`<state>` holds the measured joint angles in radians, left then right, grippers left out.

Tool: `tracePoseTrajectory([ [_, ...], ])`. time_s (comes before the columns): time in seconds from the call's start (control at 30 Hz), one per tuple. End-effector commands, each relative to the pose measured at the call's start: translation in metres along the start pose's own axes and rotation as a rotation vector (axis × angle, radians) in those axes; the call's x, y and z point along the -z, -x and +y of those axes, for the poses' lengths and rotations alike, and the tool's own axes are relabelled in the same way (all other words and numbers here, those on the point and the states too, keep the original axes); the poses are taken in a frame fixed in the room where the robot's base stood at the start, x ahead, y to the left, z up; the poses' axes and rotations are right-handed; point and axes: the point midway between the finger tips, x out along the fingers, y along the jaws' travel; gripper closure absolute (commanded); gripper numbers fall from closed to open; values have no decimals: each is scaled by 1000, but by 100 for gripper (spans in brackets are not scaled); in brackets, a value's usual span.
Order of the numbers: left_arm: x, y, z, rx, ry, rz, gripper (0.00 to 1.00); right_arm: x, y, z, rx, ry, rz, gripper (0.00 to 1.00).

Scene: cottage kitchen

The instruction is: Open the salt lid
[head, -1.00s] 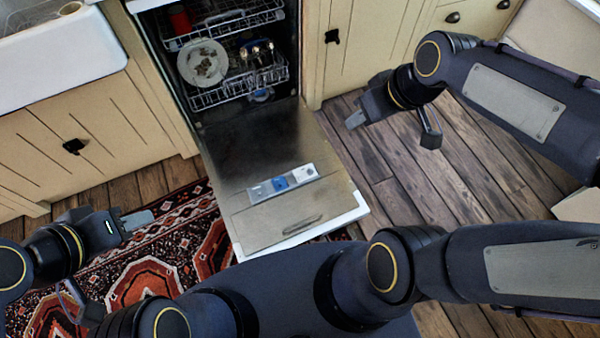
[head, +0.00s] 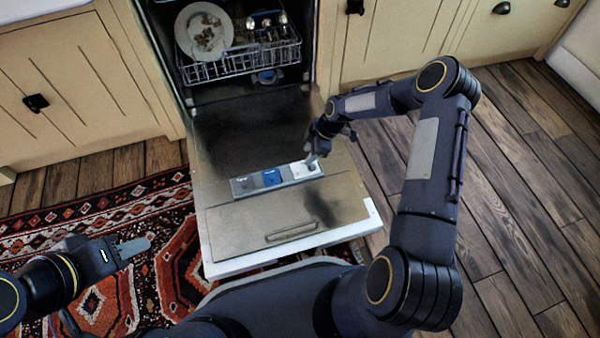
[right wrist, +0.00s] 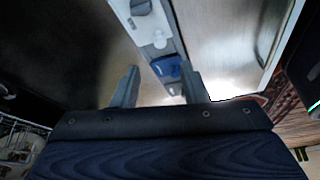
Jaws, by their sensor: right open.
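A long dispenser panel (head: 293,175) is set in the inner face of the open dishwasher door. It has a grey section at left, a blue lid (head: 272,177) in the middle and a white section with a small round part at right. I cannot tell which part is the salt lid. My right gripper (head: 312,160) is open over the panel's right end, in the head view. In the right wrist view its two fingers (right wrist: 160,88) stand apart, with the blue lid (right wrist: 165,66) beyond them. My left gripper (head: 133,247) is over the rug; its jaw opening is unclear.
The dishwasher door (head: 228,222) lies folded down, with a rack (head: 250,62) holding a plate (head: 204,32) behind it. Cabinets (head: 85,85) flank the dishwasher. A patterned rug (head: 120,205) lies at left. The wooden floor (head: 530,200) at right is clear.

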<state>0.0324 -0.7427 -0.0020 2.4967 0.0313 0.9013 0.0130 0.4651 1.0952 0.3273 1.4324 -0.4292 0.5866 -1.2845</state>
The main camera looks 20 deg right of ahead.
Motion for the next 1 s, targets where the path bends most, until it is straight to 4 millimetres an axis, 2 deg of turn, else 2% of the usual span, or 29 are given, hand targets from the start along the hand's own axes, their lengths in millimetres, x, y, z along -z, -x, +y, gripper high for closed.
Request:
tracePoseTrajectory([
  [0.03,-2,-4,-2,0,0,0,64,-2,-9,0,2,7,3,60],
  [0.17,-4,-8,-4,0,0,1,64,-2,-22,0,4,13,4,60],
  [0.5,-14,-27,-13,0,0,0,64,-2,-75,-1,5,11,4,60],
  [0.7,-15,-31,-14,0,0,0,64,-2,-86,0,3,9,3,60],
  [0.93,-15,-30,-14,0,0,0,64,-1,-86,0,3,9,3,60],
  [1.0,-15,-30,-14,0,0,0,64,-1,-86,0,3,9,3,66],
])
